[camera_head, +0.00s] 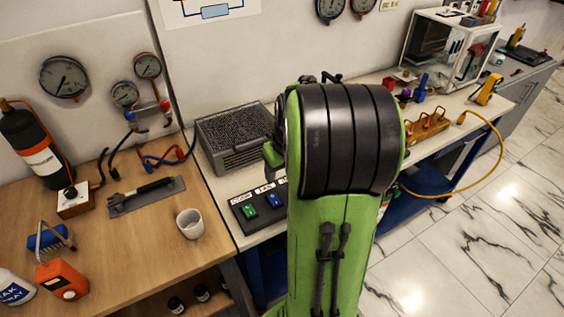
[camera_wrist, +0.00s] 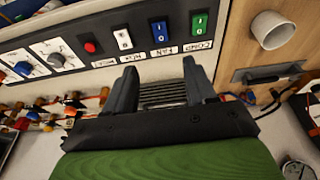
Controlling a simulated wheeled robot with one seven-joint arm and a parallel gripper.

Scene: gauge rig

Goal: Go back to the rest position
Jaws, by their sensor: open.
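My gripper (camera_wrist: 160,68) shows in the wrist view with its two dark fingers apart and nothing between them. It points toward a control panel (camera_wrist: 106,54) with green, blue and white rocker switches, a red button and dials. The fingertips are near the panel's edge; I cannot tell the exact gap. In the head view my green and black arm stands over the middle of the bench and hides the gripper and most of the panel. Only the panel's left end (camera_head: 243,212), with a green and a blue switch, shows there.
A grey grille box (camera_head: 237,141) stands behind the panel. A white cup (camera_head: 190,223) and a wrench on a grey mat (camera_head: 146,196) are on the wooden bench to the left. A yellow hose (camera_head: 497,150) loops off the right bench. The marble floor at right is clear.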

